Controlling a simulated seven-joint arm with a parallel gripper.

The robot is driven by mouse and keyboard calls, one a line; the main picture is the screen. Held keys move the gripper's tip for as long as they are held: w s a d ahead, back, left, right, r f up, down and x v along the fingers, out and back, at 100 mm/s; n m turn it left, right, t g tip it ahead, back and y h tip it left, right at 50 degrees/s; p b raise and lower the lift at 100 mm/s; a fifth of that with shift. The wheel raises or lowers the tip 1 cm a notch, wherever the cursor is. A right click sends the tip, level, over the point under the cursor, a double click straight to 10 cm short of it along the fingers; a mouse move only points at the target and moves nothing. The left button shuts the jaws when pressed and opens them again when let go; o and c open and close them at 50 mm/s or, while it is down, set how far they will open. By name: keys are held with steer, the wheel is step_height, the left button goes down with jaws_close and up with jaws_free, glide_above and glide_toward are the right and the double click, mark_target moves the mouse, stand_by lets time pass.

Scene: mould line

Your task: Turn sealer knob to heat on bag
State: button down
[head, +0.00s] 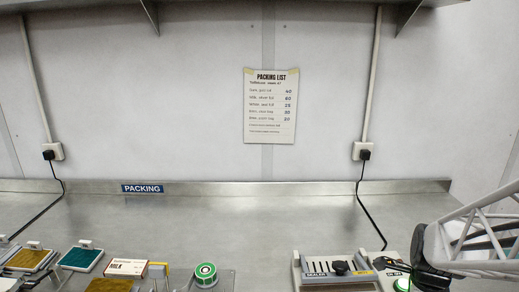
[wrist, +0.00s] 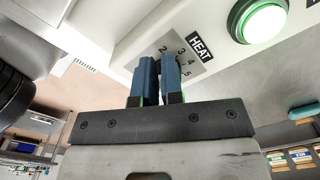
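The sealer (head: 335,284) is at the bottom right of the head view, cut off by the lower edge. In the wrist view its pale panel has a HEAT label (wrist: 201,49), a dial plate (wrist: 196,64) with the numerals 2 to 5 showing, and a lit green button (wrist: 264,22). My gripper (wrist: 157,62) has its two blue fingers close together, with a narrow gap, at the dial. The fingertips hide the middle of the dial, so I cannot see the knob or whether they grip it. I cannot make out a bag.
Trays (head: 80,258), a milk box (head: 127,267) and a green-rimmed roll (head: 205,272) stand at the front left. A black cord (head: 371,215) runs from the wall to the sealer. The middle and back of the bench (head: 260,215) are clear.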

steer(key=shift+s+a+f, duration=0.1)
steer(key=shift+s+f, duration=0.1)
steer(key=shift+f, duration=0.25)
steer(key=shift+s+a+f, duration=0.1)
steer(key=shift+s+f, duration=0.1)
steer(key=shift+f, duration=0.25)
steer(key=c, duration=1.9)
jaws_free()
steer(key=shift+w+d, duration=0.25)
steer(key=shift+w, duration=0.25)
steer(key=shift+o, duration=0.9)
steer(key=shift+w+d, duration=0.1)
steer(key=shift+w, duration=0.15)
steer(key=shift+w+a, duration=0.3)
jaws_close()
steer(key=shift+d+r, duration=0.1)
steer(key=shift+r, duration=0.15)
steer(key=shift+r, duration=0.1)
